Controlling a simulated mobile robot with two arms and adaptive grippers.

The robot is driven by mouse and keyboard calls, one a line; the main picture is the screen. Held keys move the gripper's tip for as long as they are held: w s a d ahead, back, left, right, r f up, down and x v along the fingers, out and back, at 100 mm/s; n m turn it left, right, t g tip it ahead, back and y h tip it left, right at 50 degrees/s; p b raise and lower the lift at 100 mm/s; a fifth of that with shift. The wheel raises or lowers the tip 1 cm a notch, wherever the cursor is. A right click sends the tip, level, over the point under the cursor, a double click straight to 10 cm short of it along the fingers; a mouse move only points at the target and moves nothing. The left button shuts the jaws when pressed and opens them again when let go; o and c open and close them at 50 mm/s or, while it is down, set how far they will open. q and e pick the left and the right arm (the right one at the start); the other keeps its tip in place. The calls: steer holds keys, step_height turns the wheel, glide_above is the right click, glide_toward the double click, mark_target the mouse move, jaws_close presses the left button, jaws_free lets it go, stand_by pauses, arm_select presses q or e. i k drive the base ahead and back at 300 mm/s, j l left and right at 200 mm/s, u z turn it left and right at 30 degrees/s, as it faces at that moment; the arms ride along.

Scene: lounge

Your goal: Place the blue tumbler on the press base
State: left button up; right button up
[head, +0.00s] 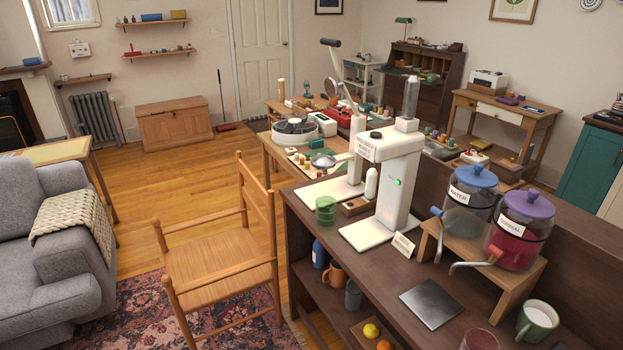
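A dark blue bottle-like vessel (318,254) and a grey-blue cup (353,296) stand on the shelf below the counter. A green translucent tumbler (325,210) stands upright on the counter, by the front edge of a white base plate (322,190). That plate belongs to a white column with a long lever, which looks like the press (356,150). A white machine with a green light (399,185) stands in front of it and partly hides it. Its own white base plate (366,236) looks empty. Neither gripper is in view.
Two lidded dispensers, blue-topped (466,215) and purple-topped (519,232), stand on a wooden riser at right. A dark square plate (431,303), a green-white mug (537,321) and a reddish glass (480,340) are nearer. A wooden chair (222,262) stands left of the counter.

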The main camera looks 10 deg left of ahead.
mark_target(322, 193)
steer(key=i+j, duration=0.15)
steer(key=j, duration=0.2)
steer(key=i+j, duration=0.2)
steer(key=j, duration=0.15)
steer(key=i+j+z, duration=0.1)
steer(key=j, duration=0.3)
steer(key=i+j, duration=0.25)
steer(key=i+j+z, duration=0.1)
steer(key=j, duration=0.4)
steer(key=i+j, duration=0.2)
steer(key=j, duration=0.15)
steer(key=i+j, duration=0.1)
steer(key=j, duration=0.45)
steer(key=i+j+z, duration=0.1)
steer(key=j, duration=1)
steer(key=i+l, duration=0.15)
steer(key=l, duration=0.1)
